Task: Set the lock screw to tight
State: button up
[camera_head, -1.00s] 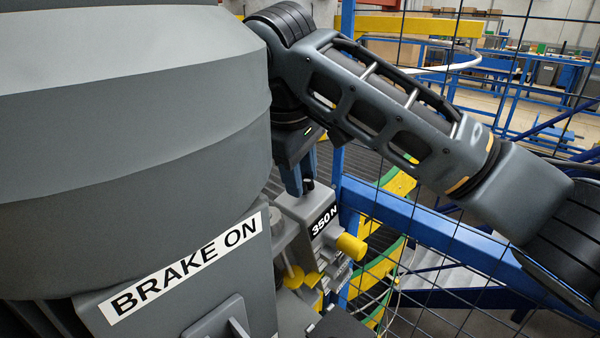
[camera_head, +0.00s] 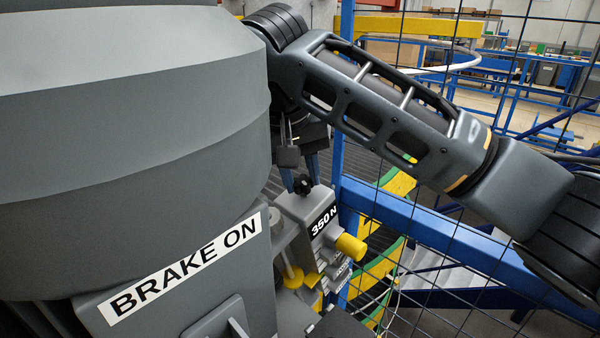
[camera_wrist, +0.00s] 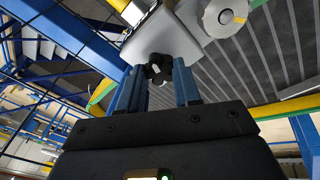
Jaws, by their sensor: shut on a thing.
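The lock screw appears as a black lobed knob (camera_head: 303,185) on top of a grey housing (camera_head: 290,206) labelled "350 N". My gripper (camera_head: 300,177) comes down over it from above, with one blue finger on each side, and is shut on the knob. In the wrist view, the same black knob (camera_wrist: 158,71) shows between the tips of my blue-fingered gripper (camera_wrist: 156,76), in front of the pale housing (camera_wrist: 165,42). No tight or loose marking by the screw is readable.
A yellow cylindrical knob (camera_head: 350,247) sticks out of the housing's right side. Yellow parts (camera_head: 293,276) sit below it. A grey machine body with a "BRAKE ON" label (camera_head: 185,268) stands left. Blue-framed mesh fencing (camera_head: 420,222) runs close on the right.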

jog(key=shift+m, duration=0.3)
jog(key=o, duration=1.1)
jog(key=shift+c, duration=0.2)
jog(key=shift+r, duration=0.1)
